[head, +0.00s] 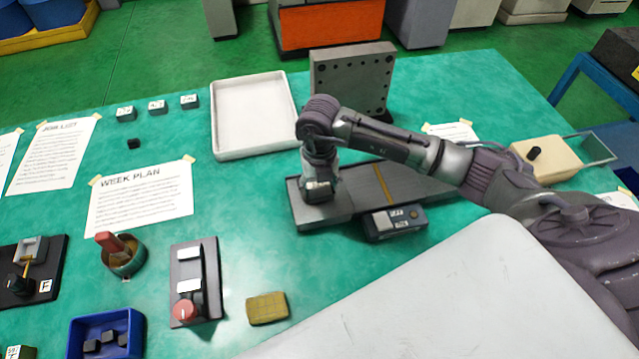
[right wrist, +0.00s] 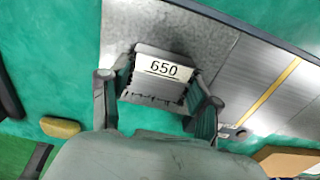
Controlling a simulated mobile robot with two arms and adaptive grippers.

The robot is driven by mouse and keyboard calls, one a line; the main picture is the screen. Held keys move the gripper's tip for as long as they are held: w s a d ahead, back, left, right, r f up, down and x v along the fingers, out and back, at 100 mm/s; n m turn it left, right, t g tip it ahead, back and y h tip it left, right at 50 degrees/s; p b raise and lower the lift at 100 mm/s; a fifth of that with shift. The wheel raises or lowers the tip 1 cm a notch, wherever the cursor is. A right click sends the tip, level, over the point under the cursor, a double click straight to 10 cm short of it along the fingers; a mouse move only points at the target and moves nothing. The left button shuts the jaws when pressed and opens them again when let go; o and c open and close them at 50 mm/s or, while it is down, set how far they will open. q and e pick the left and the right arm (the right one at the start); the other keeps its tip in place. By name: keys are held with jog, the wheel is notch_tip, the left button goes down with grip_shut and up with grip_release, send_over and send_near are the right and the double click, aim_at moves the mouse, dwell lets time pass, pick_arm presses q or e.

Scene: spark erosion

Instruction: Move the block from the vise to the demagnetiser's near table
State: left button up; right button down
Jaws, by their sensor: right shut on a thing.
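The block (right wrist: 163,70), dark with a white label reading 650, sits between the two fingers of my right gripper (right wrist: 158,103) in the right wrist view. My right gripper (head: 318,190) is shut on it, over the left end of the demagnetiser (head: 385,185). That end is a plain grey plate (head: 325,213), also in the right wrist view (right wrist: 120,40); a yellow-brown stripe crosses the device further right. I cannot tell whether the block touches the plate. A small grey fixture (head: 30,250) on a black base at the far left may be the vise. My left gripper is not in view.
A control box (head: 393,222) sits at the demagnetiser's front edge. A white tray (head: 253,112) and an upright holed plate (head: 352,78) stand behind. A yellow-brown pad (head: 267,308), a red-knobbed device (head: 195,280) and a blue bin (head: 105,335) lie in front and left.

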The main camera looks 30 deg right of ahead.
aim_at(320, 189)
jog(key=shift+f, duration=0.1)
jog(key=shift+f, duration=0.1)
jog(key=shift+f, duration=0.15)
jog(key=shift+c, duration=1.2)
grip_release()
jog(key=shift+r, duration=0.2)
notch_tip(320, 189, up, 12)
jog(key=b, duration=0.2)
jog(key=shift+b, duration=0.35)
